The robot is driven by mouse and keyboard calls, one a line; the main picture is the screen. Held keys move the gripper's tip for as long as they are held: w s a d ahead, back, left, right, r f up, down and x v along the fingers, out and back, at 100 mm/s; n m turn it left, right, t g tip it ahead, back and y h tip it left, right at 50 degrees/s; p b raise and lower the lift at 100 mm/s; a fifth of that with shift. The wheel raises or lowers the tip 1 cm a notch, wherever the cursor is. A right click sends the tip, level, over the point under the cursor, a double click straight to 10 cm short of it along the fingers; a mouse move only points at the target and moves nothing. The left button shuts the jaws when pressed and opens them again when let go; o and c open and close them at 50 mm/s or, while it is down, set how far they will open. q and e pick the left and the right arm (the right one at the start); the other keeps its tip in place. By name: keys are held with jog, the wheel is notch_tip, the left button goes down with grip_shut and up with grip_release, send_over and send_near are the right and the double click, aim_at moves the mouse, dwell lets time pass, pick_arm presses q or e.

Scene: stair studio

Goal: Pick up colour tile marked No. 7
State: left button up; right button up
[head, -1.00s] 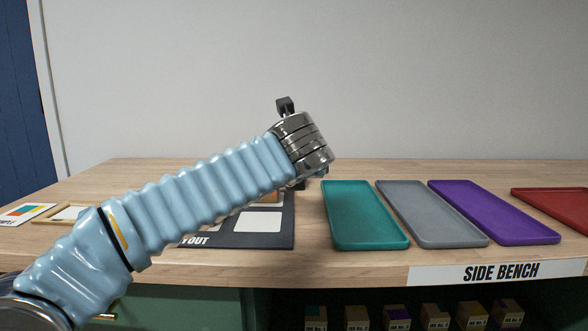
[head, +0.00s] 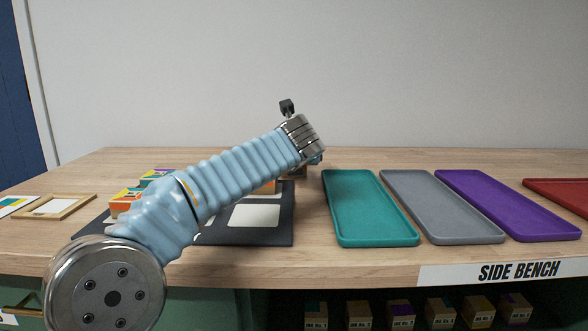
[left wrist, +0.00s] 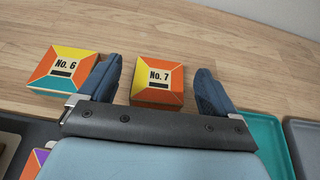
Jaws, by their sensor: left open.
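The tile marked No. 7 (left wrist: 157,81) is a square block with red, orange and yellow faces. It sits on the wooden bench in the left wrist view. My left gripper (left wrist: 158,72) is open and empty, with one finger on each side of the tile as seen from the wrist. I cannot tell how far above it the fingers are. The tile marked No. 6 (left wrist: 64,70) lies to the left, just outside the left finger. In the head view my left arm hides the fingers and most of the tiles. My right gripper is not in view.
Teal (head: 370,208), grey (head: 440,207) and purple (head: 506,205) trays lie empty to the right, with a red tray (head: 560,192) beyond. A dark layout mat (head: 272,238) with white squares lies under my arm. Other coloured blocks (head: 128,200) stand at its left.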

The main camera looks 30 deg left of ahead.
pick_arm(q)
jog(key=shift+x, duration=1.25)
jog(key=c, duration=1.1)
